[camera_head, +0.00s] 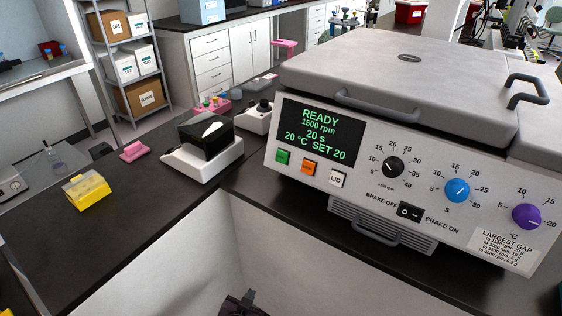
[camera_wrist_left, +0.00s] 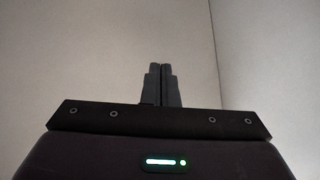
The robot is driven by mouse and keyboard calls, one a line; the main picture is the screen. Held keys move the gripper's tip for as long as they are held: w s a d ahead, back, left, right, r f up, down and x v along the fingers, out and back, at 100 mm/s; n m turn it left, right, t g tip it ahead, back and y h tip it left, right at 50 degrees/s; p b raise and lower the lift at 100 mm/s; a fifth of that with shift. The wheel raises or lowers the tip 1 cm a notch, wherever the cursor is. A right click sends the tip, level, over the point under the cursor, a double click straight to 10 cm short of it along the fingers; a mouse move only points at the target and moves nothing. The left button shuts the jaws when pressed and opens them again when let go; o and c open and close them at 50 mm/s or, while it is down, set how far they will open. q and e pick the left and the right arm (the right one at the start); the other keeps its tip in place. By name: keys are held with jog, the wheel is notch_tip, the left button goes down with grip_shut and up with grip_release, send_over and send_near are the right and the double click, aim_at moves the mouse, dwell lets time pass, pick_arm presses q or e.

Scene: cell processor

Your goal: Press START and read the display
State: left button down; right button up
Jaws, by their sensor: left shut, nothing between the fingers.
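The cell processor (camera_head: 400,90) is a grey machine with a closed lid on the dark bench at the right of the head view. Its display (camera_head: 318,133) reads READY, 1500 rpm, 20 s, 20 °C SET 20 in green. The green button (camera_head: 283,156), whose label is too small to read, sits below the display at the left, beside an orange button (camera_head: 309,167) and a white LID button (camera_head: 336,179). My left gripper (camera_head: 243,297) is at the bottom of the head view, below and apart from the panel. In the left wrist view its fingers (camera_wrist_left: 160,84) are shut and empty.
Black (camera_head: 392,167), blue (camera_head: 457,190) and purple (camera_head: 526,216) knobs and a brake switch (camera_head: 410,212) share the panel. A white device with a black top (camera_head: 205,140) stands left of the machine. A yellow box (camera_head: 87,192) sits further left. The bench front near my gripper is clear.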

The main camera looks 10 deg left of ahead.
pick_arm(q)
jog(key=w+d+r+t+p, duration=0.1)
jog(key=w+r+t, duration=0.25)
jog(key=r, duration=0.85)
jog(key=w+r+t+p, duration=0.15)
jog(key=w+r, duration=0.25)
jog(key=r, duration=0.8)
jog(key=n+t+y+p, duration=0.1)
jog(key=n+t+y, duration=0.1)
jog(key=t, duration=0.2)
send_near(282, 157)
jog(key=s+a+r, duration=0.3)
jog(key=a+r, duration=0.2)
jog(key=r, duration=0.1)
jog(key=shift+w, duration=0.2)
jog(key=w+d+f+b, duration=0.2)
jog(key=w+b, duration=0.3)
jog(key=w, duration=0.3)
jog(key=shift+d+f, duration=0.4)
jog(key=shift+d, duration=0.05)
